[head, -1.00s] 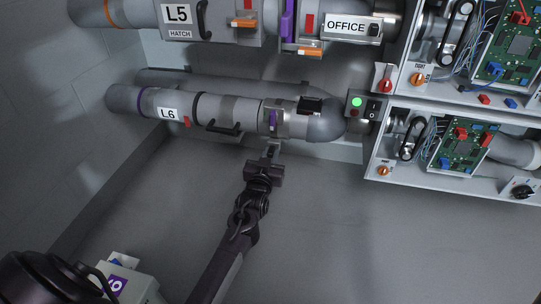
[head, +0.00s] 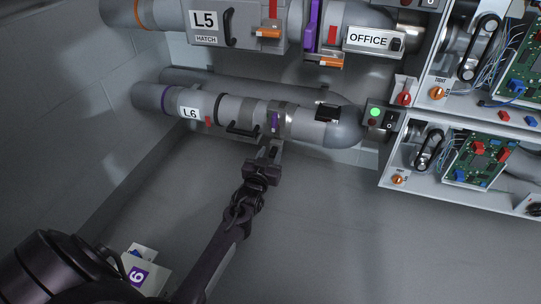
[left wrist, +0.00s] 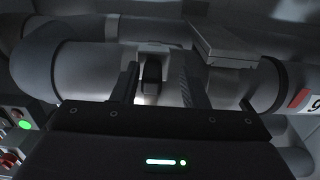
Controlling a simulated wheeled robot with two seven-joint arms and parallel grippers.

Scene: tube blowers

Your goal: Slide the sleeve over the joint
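The L6 tube (head: 232,108) runs across the upper middle of the head view. A grey sleeve (head: 289,123) with a purple latch (head: 275,122) sits around it, right of the black handle (head: 242,131). A darker band (head: 257,113) lies between handle and latch; I cannot tell if it is the joint. My left gripper (head: 269,148) is directly below the sleeve. In the left wrist view, its spread fingers (left wrist: 158,82) stand either side of a dark tab (left wrist: 152,72), with small gaps visible. My right gripper is not in view.
Above runs the L5 tube (head: 265,22) with an orange lever (head: 268,33). At right are a green-lit box (head: 375,113) and open control boxes with a circuit board (head: 478,160). A box marked 6 (head: 146,275) is lower left. The floor is clear.

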